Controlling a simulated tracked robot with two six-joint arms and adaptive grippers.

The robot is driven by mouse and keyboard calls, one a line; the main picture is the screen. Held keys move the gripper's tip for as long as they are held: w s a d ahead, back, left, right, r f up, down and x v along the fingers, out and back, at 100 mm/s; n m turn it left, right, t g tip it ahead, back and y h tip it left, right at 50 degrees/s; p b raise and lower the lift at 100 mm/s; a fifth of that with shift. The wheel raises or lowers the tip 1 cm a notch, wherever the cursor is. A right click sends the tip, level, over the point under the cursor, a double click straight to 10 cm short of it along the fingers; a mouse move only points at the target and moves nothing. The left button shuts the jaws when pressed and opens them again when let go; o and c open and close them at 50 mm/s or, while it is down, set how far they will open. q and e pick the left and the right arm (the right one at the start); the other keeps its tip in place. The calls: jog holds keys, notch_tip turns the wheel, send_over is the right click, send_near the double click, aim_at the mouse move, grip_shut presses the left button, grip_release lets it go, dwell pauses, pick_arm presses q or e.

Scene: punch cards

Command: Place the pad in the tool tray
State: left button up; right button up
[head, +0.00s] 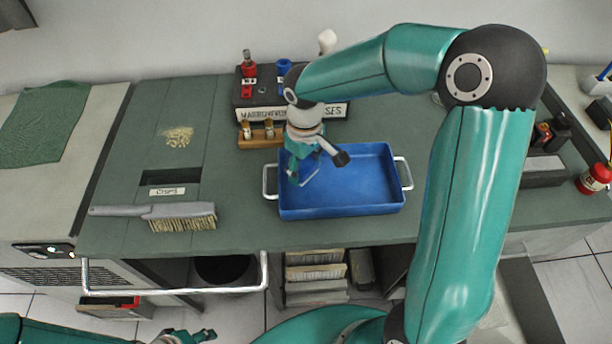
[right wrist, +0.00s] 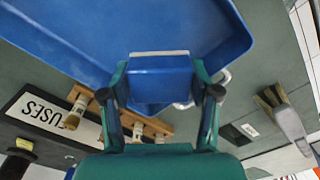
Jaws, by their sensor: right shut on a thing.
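The pad (right wrist: 160,82) shows in the right wrist view as a blue block with a pale edge. My right gripper (right wrist: 161,92) is shut on it, one finger on each side. The tool tray (head: 390,202) is a blue, open tray with metal handles on the bench in the head view. My right gripper (head: 314,168) is over the tray's left part there, pointing down. The pad is hard to tell from the blue tray in the head view; only a pale edge shows. Its height above the tray floor cannot be told. My left gripper (head: 192,337) is at the bottom left, away from the bench top.
A dark fuse rack (head: 290,112) and a wooden holder (head: 258,136) stand behind the tray. A brush (head: 165,213) lies left, near a slot labelled chips (head: 168,191). A red canister (head: 592,180) stands far right. The bench between brush and tray is clear.

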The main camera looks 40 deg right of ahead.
aim_at(305, 188)
jog(key=shift+s+f, duration=0.1)
jog(key=shift+f, duration=2.4)
jog(key=shift+f, duration=0.2)
jog(key=o, duration=1.2)
jog(key=shift+r, duration=0.1)
jog(key=shift+c, duration=0.2)
jog(key=shift+r, duration=0.1)
notch_tip(305, 188, up, 12)
